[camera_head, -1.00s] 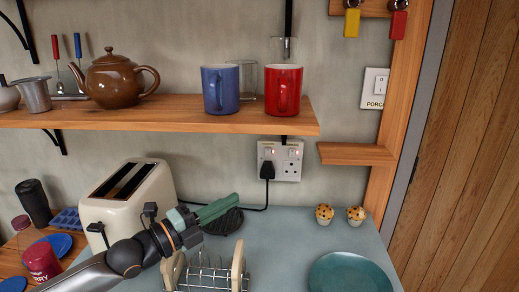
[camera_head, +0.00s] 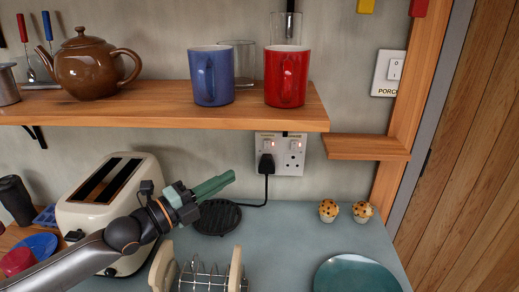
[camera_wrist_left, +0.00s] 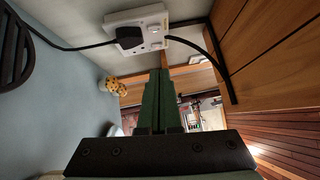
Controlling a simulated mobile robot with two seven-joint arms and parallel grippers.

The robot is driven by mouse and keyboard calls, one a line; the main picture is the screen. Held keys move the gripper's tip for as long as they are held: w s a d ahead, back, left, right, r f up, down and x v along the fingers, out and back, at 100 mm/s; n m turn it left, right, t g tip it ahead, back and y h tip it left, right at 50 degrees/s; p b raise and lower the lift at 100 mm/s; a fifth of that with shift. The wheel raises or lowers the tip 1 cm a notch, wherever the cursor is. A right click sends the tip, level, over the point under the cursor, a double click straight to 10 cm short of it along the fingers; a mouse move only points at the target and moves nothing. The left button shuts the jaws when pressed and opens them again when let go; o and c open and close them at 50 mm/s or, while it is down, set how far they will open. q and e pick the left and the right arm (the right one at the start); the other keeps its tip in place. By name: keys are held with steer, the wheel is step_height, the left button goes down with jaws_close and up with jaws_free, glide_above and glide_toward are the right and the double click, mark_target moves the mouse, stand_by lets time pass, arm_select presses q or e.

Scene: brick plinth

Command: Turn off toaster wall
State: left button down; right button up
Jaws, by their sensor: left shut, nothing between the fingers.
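The white double wall socket (camera_head: 291,160) is on the wall under the shelf, with two switches and small red lights at its top. A black plug (camera_head: 266,164) sits in its left outlet, and a black cord runs down from it. The cream toaster (camera_head: 112,200) stands on the counter at the left. My left gripper (camera_head: 230,177) is shut and empty, its green fingers pointing right, apart from the socket and to its lower left in the picture. In the left wrist view, the fingers (camera_wrist_left: 159,78) point towards the area just below the socket (camera_wrist_left: 138,25). My right gripper is out of view.
The wooden shelf (camera_head: 160,108) with a teapot and mugs overhangs the socket. A toast rack (camera_head: 205,278), a black trivet (camera_head: 217,217), two muffins (camera_head: 345,211) and a teal plate (camera_head: 357,274) are on the counter. A porch switch (camera_head: 388,74) is at upper right.

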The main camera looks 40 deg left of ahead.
arm_select(q)
steer(key=shift+w, duration=0.2)
steer(key=p, duration=0.2)
glide_toward(267, 145)
steer(key=w+d+r, duration=0.1)
steer(key=w+d, duration=0.3)
steer(key=w, duration=0.1)
steer(key=shift+w+a, duration=0.65)
steer(key=shift+a, duration=0.05)
